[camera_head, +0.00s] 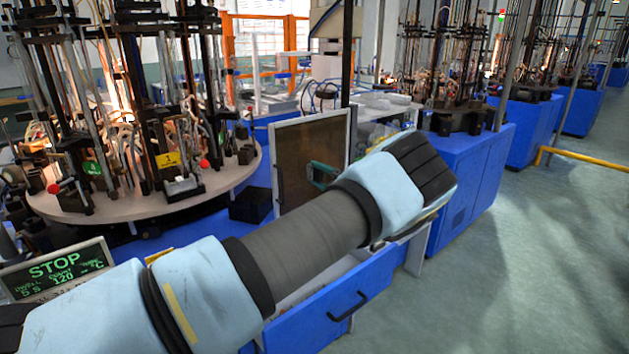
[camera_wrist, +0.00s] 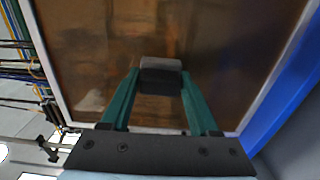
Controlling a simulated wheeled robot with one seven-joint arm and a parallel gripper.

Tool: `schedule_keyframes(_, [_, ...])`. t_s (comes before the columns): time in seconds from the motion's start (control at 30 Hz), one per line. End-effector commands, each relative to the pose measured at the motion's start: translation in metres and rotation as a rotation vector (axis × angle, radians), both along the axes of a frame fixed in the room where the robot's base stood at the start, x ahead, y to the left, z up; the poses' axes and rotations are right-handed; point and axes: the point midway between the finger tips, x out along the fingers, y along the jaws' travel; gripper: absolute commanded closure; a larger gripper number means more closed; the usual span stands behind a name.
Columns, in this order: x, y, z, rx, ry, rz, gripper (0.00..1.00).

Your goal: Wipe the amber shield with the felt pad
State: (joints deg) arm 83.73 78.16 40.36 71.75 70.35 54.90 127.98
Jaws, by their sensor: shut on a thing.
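The amber shield (camera_head: 312,158) is a brown, see-through panel in a pale frame, standing upright beside the round machine table. It fills most of the wrist view (camera_wrist: 240,60), with blurry streaks and reflections on it. My gripper (camera_head: 322,174) is in front of the shield's right part in the head view. In the wrist view its two green fingers are shut on the felt pad (camera_wrist: 161,79), a small dark block with a grey face. The pad is in front of the lower middle of the shield; I cannot tell whether it touches.
A blue drawer (camera_head: 335,310) with a black handle is below my arm. The round table (camera_head: 230,172) at left carries rods and tubes. A display (camera_head: 55,270) reads STOP. A small black box (camera_head: 250,205) is left of the shield.

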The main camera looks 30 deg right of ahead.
Motion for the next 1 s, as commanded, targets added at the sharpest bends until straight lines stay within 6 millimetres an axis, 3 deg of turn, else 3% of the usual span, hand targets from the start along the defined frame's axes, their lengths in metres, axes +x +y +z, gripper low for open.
schedule_keyframes(0.4, [0.006, -0.029, -0.001, -0.001, -0.001, 0.0, 0.83])
schedule_keyframes(0.8, [0.004, -0.029, 0.017, 0.001, -0.001, 0.0, 0.83])
schedule_keyframes(1.0, [0.002, -0.016, 0.018, 0.004, -0.001, 0.0, 0.83])
